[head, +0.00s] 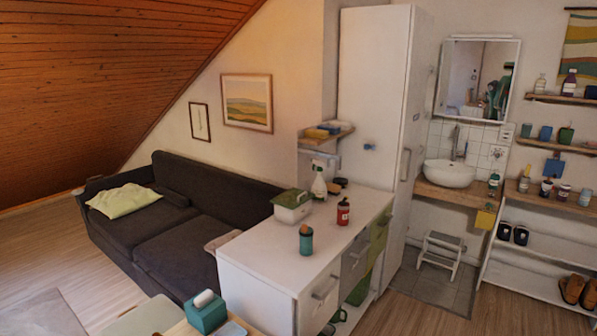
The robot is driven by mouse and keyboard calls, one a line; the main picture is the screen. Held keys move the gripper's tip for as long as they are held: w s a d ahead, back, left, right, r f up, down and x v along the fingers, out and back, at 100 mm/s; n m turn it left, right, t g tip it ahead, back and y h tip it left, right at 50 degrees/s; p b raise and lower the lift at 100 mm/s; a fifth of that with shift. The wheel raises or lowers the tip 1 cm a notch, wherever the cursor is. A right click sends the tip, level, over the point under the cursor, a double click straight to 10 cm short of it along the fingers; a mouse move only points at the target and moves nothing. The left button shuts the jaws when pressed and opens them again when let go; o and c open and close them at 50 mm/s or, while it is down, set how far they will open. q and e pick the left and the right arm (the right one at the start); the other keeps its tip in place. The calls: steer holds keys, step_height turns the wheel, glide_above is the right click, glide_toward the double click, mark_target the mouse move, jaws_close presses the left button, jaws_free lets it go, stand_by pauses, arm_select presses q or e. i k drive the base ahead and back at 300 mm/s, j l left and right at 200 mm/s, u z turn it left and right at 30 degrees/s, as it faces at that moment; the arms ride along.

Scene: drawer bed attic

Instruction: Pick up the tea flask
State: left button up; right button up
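No thing is clearly marked as the tea flask. Two candidates stand upright on the white counter (270,262). One is a teal cylinder (306,242) with a brown top, near the counter's front left. The other is a red container (343,214) with a dark top and a pale label, farther back and to the right. They stand apart from each other. Neither of my grippers is in view.
A white pot with a green lid (292,208) and a white spray bottle (319,182) stand farther back on the counter. A teal box (205,314) sits on a low wooden table at the bottom. A dark sofa (190,225) is left.

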mark_target(342, 213)
steer(key=u, duration=0.5)
steer(key=i+l+u, duration=0.25)
steer(key=l, duration=0.15)
steer(key=l+u, duration=0.25)
steer(key=l, duration=0.15)
steer(key=i+l+u, duration=0.25)
steer(key=l, duration=0.2)
steer(key=l+u, duration=0.2)
steer(key=l, duration=0.2)
steer(key=k, duration=0.05)
